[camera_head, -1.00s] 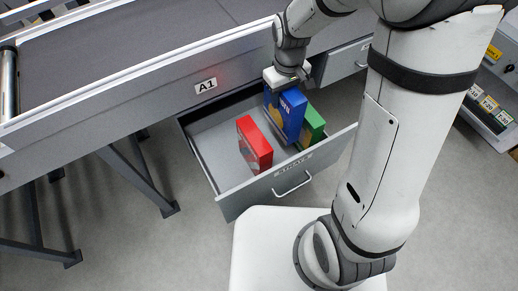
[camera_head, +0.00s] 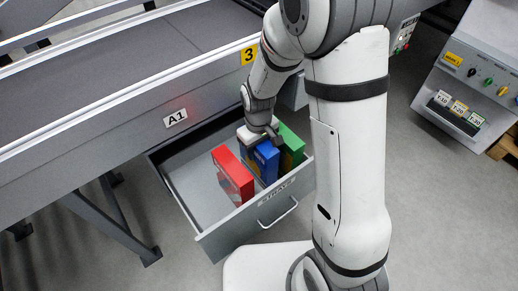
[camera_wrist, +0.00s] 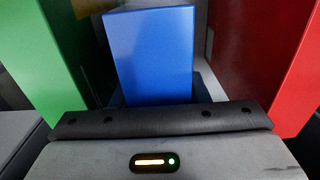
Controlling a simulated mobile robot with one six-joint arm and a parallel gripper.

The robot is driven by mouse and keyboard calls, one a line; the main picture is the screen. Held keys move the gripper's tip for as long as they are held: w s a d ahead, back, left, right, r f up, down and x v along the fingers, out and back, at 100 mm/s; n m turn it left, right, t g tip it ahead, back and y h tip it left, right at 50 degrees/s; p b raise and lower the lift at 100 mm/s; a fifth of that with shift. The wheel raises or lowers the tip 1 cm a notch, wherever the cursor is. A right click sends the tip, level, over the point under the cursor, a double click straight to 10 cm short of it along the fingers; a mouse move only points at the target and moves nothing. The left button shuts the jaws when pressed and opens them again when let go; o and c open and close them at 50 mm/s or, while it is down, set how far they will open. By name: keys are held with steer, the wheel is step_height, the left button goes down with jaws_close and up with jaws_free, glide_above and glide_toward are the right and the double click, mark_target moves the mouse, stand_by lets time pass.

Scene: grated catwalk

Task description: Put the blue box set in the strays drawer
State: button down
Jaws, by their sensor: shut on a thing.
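The strays drawer (camera_head: 190,207) is pulled open under the conveyor, with its label on the front. The blue box set (camera_head: 264,163) stands upright inside it, between a red box (camera_head: 232,174) and a green box (camera_head: 291,146). My gripper (camera_head: 258,142) is at the top of the blue box set and shut on it. In the wrist view the blue box set (camera_wrist: 150,55) rises in the middle, with the green box (camera_wrist: 45,50) on the left and the red box (camera_wrist: 275,60) on the right. The fingertips and the blue box's lower end are hidden.
The conveyor (camera_head: 120,75) with its A1 label runs along the drawer's back side. The drawer's left part is empty. A control panel (camera_head: 470,85) stands at the right.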

steer(key=shift+r, duration=0.1)
steer(key=c, duration=0.8)
jaws_free()
step_height(320, 180, up, 12)
steer(key=p, duration=0.4)
steer(key=s+d+r+m, duration=0.2)
steer(key=s+d+r, duration=0.1)
steer(key=s+d, duration=0.1)
steer(key=s+d+r+m, duration=0.2)
steer(key=s+d+r, duration=0.1)
steer(key=s+d, duration=0.1)
steer(key=s+d+r+m+t, duration=0.1)
steer(key=s+d+r+m, duration=0.1)
steer(key=s, duration=0.4)
steer(key=shift+d+r+m, duration=0.2)
steer(key=shift+d+r, duration=0.1)
steer(key=shift+d, duration=0.2)
steer(key=shift+d+r+m, duration=0.2)
steer(key=shift+d+r, duration=0.1)
steer(key=shift+d, duration=0.2)
